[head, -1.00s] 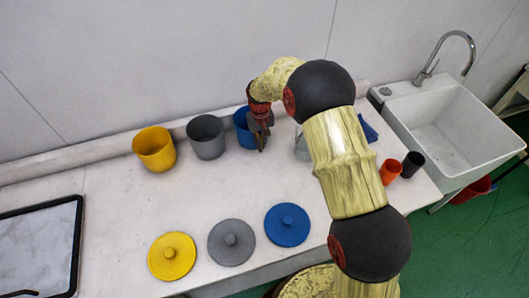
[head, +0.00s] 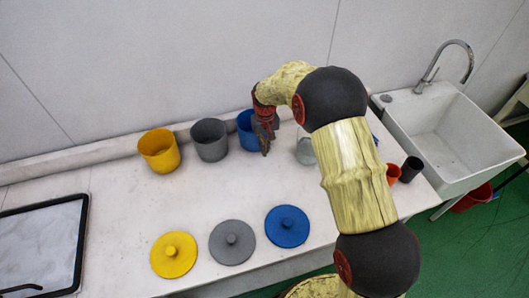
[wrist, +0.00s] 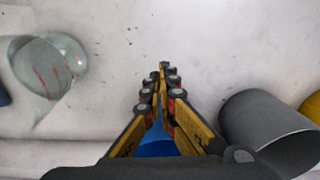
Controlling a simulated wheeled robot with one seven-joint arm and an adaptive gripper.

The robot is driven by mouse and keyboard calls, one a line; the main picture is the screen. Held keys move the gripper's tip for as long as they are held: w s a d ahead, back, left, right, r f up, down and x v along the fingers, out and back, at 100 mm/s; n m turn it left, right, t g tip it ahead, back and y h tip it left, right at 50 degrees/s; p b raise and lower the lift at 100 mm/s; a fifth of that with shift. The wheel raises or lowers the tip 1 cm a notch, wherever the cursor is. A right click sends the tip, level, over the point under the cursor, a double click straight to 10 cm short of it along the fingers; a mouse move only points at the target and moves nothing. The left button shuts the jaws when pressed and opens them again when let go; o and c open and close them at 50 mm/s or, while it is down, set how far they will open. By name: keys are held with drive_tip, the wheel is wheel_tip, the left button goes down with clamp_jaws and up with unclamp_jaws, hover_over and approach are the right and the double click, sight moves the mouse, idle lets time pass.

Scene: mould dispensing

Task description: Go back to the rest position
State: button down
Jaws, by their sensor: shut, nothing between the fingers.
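My gripper (head: 266,150) is shut and empty in the head view, pointing down just in front of the blue pot (head: 246,128). In the wrist view the closed fingers (wrist: 163,66) meet above the bare counter, with part of the blue pot (wrist: 158,147) showing between their bases. The grey pot (head: 209,140) stands to the left of the blue one, and the yellow pot (head: 160,151) is further left. My arm hides part of the counter to the right.
Yellow (head: 174,255), grey (head: 232,242) and blue (head: 287,226) lids lie along the front of the counter. A glass vessel (head: 306,152) stands right of my gripper. Orange (head: 393,174) and dark (head: 411,168) cups stand near the sink (head: 450,135). A black-rimmed tray (head: 86,225) is at left.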

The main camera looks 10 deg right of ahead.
wheel_tip(320, 180, up, 7)
drive_tip(key=shift+f+p, duration=0.2)
drive_tip(key=shift+p, duration=0.15)
